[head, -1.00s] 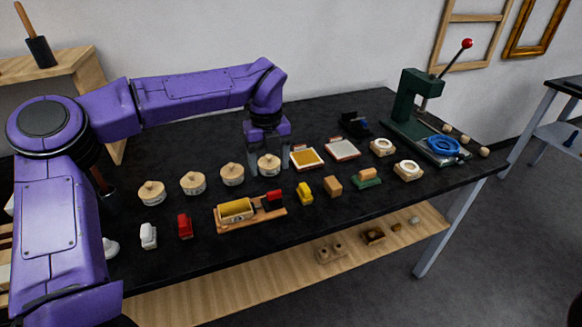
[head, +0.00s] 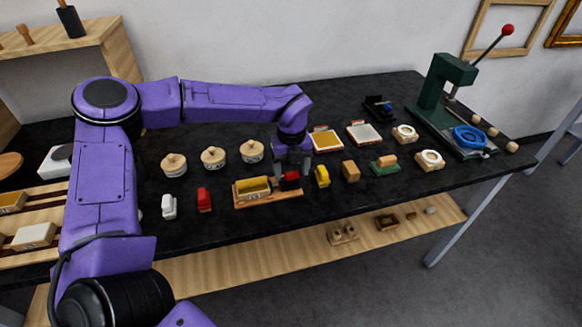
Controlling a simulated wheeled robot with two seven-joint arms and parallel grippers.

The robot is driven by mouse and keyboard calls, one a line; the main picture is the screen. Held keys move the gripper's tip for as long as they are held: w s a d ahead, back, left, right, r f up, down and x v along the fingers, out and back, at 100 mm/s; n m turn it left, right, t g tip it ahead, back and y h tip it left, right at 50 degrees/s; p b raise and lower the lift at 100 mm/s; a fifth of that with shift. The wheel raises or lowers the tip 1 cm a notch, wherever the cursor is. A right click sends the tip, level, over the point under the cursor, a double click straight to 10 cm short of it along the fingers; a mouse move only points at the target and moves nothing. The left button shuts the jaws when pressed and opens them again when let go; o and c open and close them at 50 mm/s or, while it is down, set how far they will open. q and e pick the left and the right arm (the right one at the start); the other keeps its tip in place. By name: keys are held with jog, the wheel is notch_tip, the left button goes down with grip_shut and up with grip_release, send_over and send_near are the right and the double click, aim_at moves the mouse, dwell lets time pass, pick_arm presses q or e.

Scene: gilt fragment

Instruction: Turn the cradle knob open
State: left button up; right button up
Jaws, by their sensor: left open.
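The cradle (head: 268,202) is a low wooden board near the middle front of the black table. It carries a yellow block (head: 253,185) in its left part and a red knob (head: 291,182) at its right end. My left gripper (head: 292,172) points down over the right end of the cradle. Its jaws are open, with a finger to either side of the red knob, whose upper part they partly hide. I cannot tell whether the fingers touch it. My right gripper is out of view.
Several round lidded pots (head: 213,158) stand behind the cradle. White (head: 169,206), red (head: 204,200) and yellow (head: 322,176) small pieces stand close by. A wooden block (head: 351,171) is further right. A green press (head: 437,85) stands at the back right.

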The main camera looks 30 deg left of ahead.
pick_arm(q)
jog(key=shift+s, duration=0.15)
jog(key=c, duration=0.3)
jog(key=shift+d, duration=0.1)
jog(key=c, duration=0.8)
jog(key=shift+o, duration=0.2)
jog(key=shift+m, duration=0.4)
jog(key=m+p, duration=0.2)
jog(key=m, duration=0.1)
jog(key=shift+r, duration=0.1)
jog(key=m+p, duration=0.2)
jog(key=m, duration=0.3)
jog(key=shift+m, duration=0.3)
jog(key=m+p, duration=0.3)
jog(key=m, duration=0.2)
jog(key=shift+m+p, duration=0.65)
jog(key=shift+m, duration=1.35)
